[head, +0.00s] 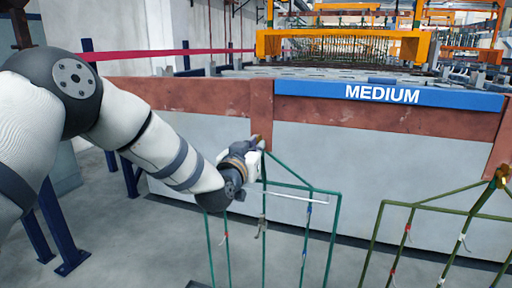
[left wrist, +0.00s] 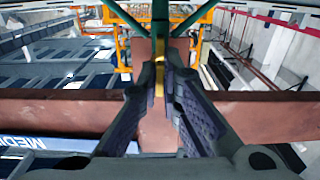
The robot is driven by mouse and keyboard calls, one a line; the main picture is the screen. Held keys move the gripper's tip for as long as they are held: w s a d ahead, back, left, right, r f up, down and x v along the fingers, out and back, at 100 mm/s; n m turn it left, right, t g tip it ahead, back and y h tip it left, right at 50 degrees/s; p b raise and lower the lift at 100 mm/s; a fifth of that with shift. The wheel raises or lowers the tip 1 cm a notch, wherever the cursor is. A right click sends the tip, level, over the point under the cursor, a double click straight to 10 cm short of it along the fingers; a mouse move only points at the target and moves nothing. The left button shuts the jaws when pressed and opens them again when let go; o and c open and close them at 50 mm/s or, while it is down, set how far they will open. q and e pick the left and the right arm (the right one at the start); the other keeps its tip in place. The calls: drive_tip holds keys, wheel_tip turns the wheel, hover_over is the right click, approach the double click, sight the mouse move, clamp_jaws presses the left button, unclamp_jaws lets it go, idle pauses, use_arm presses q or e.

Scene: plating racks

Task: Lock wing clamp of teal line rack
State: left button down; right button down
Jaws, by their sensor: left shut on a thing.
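The teal line rack (head: 286,183) hangs in the middle of the head view, in front of the grey tank wall. Its top bars also show in the left wrist view (left wrist: 125,14). My left gripper (head: 262,145) is at the top of the rack, where its bars meet. In the left wrist view its fingers (left wrist: 160,68) are closed around a narrow brass-coloured piece, which looks like the wing clamp (left wrist: 159,60). The clamp is mostly hidden by the fingers, so I cannot tell how it is turned. My right gripper is in neither view.
An olive-green rack (head: 412,206) hangs to the right. The tank's rust-red rim (head: 180,95) runs behind, with a blue MEDIUM sign (head: 390,94). Orange frames (head: 340,45) stand farther back. Grey floor is open at the lower left, beside blue posts.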

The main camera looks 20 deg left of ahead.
use_arm(q)
drive_tip(key=c, duration=1.8)
unclamp_jaws()
drive_tip(key=s, duration=1.2)
drive_tip(key=shift+a, duration=0.25)
drive_tip(key=shift+f, duration=0.1)
